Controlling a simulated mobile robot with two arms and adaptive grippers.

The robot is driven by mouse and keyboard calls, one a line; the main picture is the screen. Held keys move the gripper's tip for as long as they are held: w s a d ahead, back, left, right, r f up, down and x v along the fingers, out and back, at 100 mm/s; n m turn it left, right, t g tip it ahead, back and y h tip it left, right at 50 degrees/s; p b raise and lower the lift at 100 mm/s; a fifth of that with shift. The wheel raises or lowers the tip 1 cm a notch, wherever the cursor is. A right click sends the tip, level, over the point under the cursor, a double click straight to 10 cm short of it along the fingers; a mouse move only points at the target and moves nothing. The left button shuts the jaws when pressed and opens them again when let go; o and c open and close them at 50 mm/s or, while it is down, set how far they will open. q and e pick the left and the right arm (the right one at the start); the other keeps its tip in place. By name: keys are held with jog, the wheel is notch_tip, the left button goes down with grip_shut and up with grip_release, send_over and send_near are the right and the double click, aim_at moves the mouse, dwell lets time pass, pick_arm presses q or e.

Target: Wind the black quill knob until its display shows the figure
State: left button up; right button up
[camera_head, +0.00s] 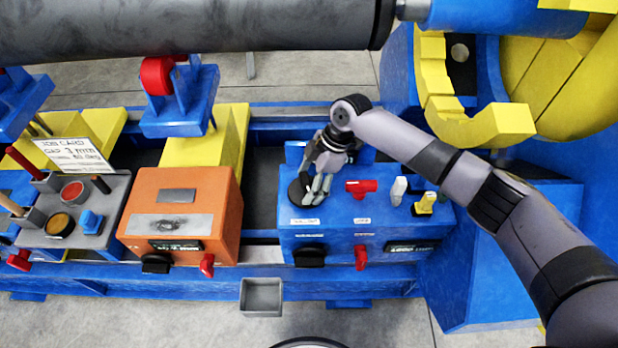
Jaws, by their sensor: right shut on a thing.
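My right gripper (318,190) reaches in from the right and points down at the top of the blue box. It is shut on a round black knob (297,193) at that box's left side; the fingers hide part of the knob. Other black knobs show on the front of the blue box (309,257) and the orange box (157,263). I cannot read which one is labelled quill. Dark displays are on the blue box (413,246) and the orange box (176,245); their figures are too small to read. My left gripper is not in view.
The blue box (340,226) also carries a red handle (361,187), a white switch (398,190) and a yellow one (424,203). A job card (75,154) stands at the left. A grey cylinder (190,25) spans the top; a yellow clamp (450,100) is at the right.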

jog(key=m+t+p, duration=0.1)
jog(key=m+p, duration=0.2)
jog(key=m+t+p, duration=0.1)
jog(key=m+p, duration=0.1)
jog(key=p, duration=0.2)
jog(key=m+t+p, duration=0.1)
jog(key=m+p, duration=0.2)
jog(key=shift+s+a+r+m+p, duration=0.1)
jog(key=shift+s+r+m+p, duration=0.15)
jog(key=shift+r+m+p, duration=0.1)
jog(key=shift+f+m+t+h+p, duration=0.1)
jog(key=shift+m+t+h+p, duration=0.35)
jog(key=shift+m+p, duration=0.75)
jog(key=shift+f+m+t+p, duration=0.1)
jog(key=shift+m+t+p, duration=0.15)
jog(key=shift+m+p, duration=0.2)
jog(key=o, duration=1.1)
jog(key=shift+f, duration=0.1)
jog(key=shift+o, duration=0.2)
